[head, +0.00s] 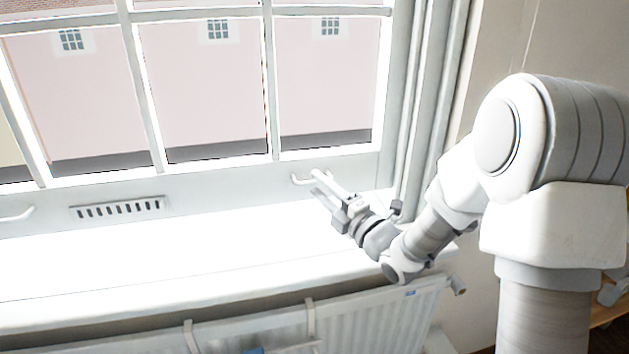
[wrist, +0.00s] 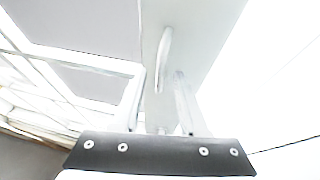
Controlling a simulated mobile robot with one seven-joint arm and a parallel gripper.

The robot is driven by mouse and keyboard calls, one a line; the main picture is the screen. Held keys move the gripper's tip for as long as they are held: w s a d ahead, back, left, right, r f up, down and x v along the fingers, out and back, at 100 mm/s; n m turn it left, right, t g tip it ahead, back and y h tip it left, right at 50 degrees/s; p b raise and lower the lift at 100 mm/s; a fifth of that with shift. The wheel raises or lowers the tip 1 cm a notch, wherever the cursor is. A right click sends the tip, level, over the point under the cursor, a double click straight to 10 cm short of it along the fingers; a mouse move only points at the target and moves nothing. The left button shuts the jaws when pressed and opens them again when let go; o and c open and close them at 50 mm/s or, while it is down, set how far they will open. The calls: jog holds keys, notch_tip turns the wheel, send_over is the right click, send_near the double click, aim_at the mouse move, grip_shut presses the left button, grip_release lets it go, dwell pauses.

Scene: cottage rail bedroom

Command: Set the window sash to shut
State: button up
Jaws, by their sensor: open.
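The window sash (head: 230,200) is a white multi-pane frame with a wide bottom rail just above the sill. I cannot tell whether there is a gap under it. Its rail carries two white hook-like handles, one on the left (head: 17,215) and one on the right (head: 299,180). My gripper (head: 318,183) is at the right handle, with its fingers pointing at the rail. In the wrist view the handle (wrist: 164,48) stands ahead of and between the two open fingertips (wrist: 161,82). The fingers do not appear closed on it.
A slotted vent (head: 118,208) sits in the rail between the handles. The bright white sill (head: 180,270) is bare. A white radiator (head: 370,320) hangs below it. The window's side frame (head: 425,110) rises just right of my gripper.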

jog(key=shift+x, duration=1.2)
grip_shut()
dwell(0.6)
